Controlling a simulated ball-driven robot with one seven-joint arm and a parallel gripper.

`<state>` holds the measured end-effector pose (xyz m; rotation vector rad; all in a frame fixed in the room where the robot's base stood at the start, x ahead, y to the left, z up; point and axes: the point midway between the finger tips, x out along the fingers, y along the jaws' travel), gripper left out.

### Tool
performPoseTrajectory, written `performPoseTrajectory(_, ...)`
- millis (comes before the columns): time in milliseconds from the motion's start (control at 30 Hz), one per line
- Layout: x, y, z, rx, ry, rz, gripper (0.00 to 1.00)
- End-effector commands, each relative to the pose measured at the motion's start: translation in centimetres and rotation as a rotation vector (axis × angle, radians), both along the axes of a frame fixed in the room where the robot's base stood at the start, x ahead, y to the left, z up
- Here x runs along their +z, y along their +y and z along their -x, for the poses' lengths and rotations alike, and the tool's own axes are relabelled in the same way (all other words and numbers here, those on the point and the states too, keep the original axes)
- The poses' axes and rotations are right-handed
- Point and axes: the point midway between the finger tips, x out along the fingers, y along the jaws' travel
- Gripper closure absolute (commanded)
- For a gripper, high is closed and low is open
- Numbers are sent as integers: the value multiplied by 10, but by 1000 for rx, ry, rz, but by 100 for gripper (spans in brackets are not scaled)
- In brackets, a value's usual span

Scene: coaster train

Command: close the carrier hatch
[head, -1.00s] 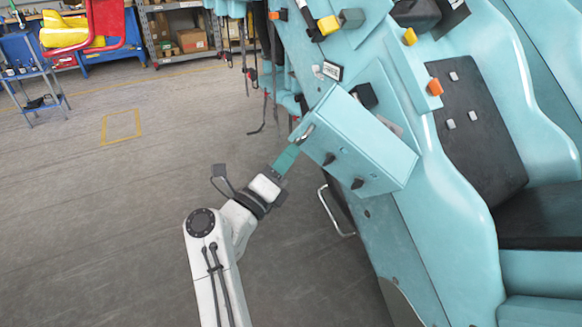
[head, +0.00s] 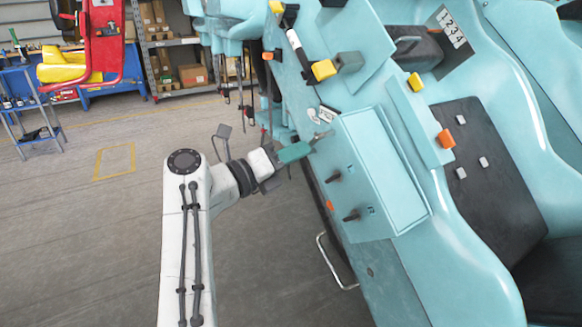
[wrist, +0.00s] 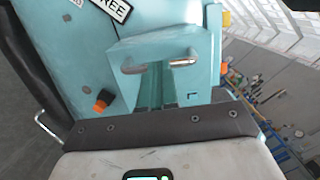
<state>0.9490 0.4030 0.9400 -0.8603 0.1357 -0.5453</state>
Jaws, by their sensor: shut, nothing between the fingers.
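The teal carrier hatch (head: 385,155) is a box-like panel on the side of the teal coaster car, with a rectangular outline on its upper face. It lies against the car; I cannot tell whether a gap is left. Its metal handle (head: 322,137) is at the near left end. My gripper (head: 308,146) has teal fingers, shut, right at the handle. In the wrist view the handle (wrist: 184,61) shows as two chrome ends on either side of the teal fingers (wrist: 155,88), with its middle hidden. I cannot tell whether they touch.
A metal grab loop (head: 330,262) hangs lower on the car. Black seats (head: 485,165) are at right. Shelving (head: 175,45) and a blue cart (head: 30,95) stand behind. The floor at left is open.

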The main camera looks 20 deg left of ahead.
Motion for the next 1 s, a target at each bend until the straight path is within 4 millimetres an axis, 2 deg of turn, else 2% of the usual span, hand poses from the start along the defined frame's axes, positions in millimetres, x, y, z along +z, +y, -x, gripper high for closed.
performPoseTrajectory(200, 6, -1, -8, 2, 0, 0, 100)
performPoseTrajectory(700, 11, -3, -11, 4, -6, 0, 100)
performPoseTrajectory(1000, 5, -9, -13, -2, -4, 0, 100)
